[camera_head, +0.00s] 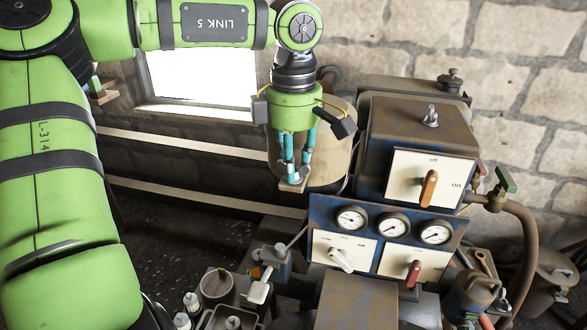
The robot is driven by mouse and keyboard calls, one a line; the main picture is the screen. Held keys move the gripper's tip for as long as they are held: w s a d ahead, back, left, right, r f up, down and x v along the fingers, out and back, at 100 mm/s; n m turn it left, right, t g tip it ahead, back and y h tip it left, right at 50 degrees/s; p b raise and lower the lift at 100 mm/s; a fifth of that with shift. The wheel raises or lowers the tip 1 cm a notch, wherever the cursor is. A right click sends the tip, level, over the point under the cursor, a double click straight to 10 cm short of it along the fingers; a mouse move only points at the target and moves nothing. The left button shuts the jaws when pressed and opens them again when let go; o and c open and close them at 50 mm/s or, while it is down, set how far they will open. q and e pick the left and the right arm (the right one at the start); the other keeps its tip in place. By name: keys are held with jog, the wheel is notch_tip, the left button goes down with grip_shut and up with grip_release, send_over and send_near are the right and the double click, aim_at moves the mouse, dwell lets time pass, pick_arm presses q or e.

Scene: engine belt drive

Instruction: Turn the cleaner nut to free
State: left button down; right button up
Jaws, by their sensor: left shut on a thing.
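My left gripper (293,180) points downward in the middle of the view, its teal fingers close together. It is shut on a small tan piece at the fingertips, mostly hidden by them. Behind it stands a rounded tan canister (335,150), partly covered by the gripper. A bright metal wing-type nut (431,116) stands upright on top of a brown box housing (400,118), to the right of the gripper and apart from it. I cannot tell which fastener is the cleaner nut. My right gripper is not in view.
A blue panel (375,218) with three gauges, switches and handles lies below the housing. A curved brown hose (523,255) runs at the right. Small fittings and a round grille (216,284) crowd the lower middle. Dark floor (165,225) shows left of the machine.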

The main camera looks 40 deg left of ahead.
pick_arm(q)
jog(key=shift+s+f, duration=0.1)
jog(key=shift+f, duration=0.05)
jog(key=c, duration=1.1)
grip_release()
notch_tip(320, 180, up, 12)
